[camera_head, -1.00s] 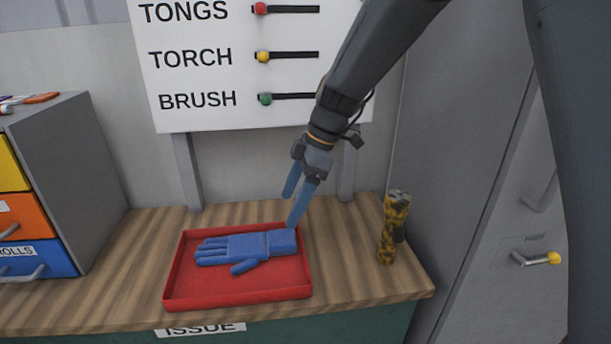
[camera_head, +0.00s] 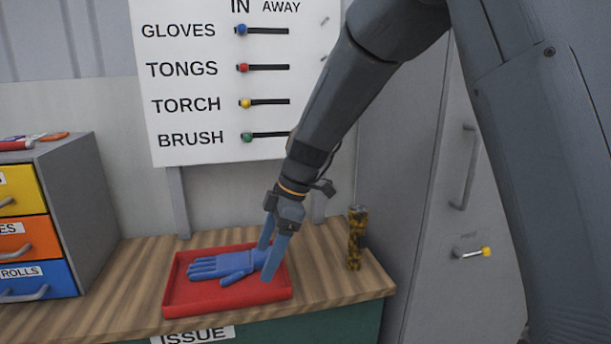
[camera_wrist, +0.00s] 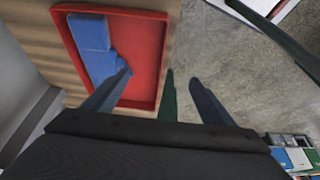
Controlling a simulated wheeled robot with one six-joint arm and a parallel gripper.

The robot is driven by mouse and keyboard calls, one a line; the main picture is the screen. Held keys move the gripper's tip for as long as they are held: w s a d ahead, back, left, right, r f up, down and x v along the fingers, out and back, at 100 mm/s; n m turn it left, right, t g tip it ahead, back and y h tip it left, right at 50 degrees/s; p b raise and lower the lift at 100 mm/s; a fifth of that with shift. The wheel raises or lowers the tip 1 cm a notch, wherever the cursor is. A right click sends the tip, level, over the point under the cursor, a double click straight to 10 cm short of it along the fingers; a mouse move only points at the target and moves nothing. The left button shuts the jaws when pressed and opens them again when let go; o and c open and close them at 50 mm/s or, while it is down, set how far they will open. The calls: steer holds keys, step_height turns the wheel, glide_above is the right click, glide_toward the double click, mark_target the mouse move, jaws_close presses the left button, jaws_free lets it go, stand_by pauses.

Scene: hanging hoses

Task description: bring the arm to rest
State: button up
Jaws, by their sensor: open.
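My gripper (camera_head: 270,257) is open, with its two blue-grey fingers pointing down over the right end of the red tray. Nothing shows between the fingers. A blue glove (camera_head: 222,268) lies flat in the red tray (camera_head: 178,302), its cuff end behind or beside the fingers. In the wrist view the fingers (camera_wrist: 158,92) are apart, one over the tray (camera_wrist: 151,60) and one over the grey floor. The glove (camera_wrist: 92,50) shows there too. I cannot tell whether a finger touches the cuff.
A yellow-and-black patterned cylinder (camera_head: 355,240) stands upright right of the tray on the wooden bench (camera_head: 335,275). A drawer unit (camera_head: 88,205) stands at the left. A white board (camera_head: 200,85) with sliders hangs behind. A grey cabinet (camera_head: 425,180) with handles is at the right.

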steer(key=s+d+f+m+h, duration=0.1)
steer(key=s+d+f+m, duration=0.1)
steer(key=s+d+m, duration=0.3)
steer(key=s+d+f+m+t+h, duration=0.1)
steer(key=s+d+m, duration=0.5)
steer(key=d, duration=0.7)
steer(key=s+d+f+m+h, duration=0.2)
steer(key=s+d+f+m, duration=0.2)
steer(key=d+m, duration=0.5)
steer(key=shift+s+d+m+t, duration=0.3)
steer(key=shift+s+d, duration=0.2)
steer(key=shift+s, duration=0.3)
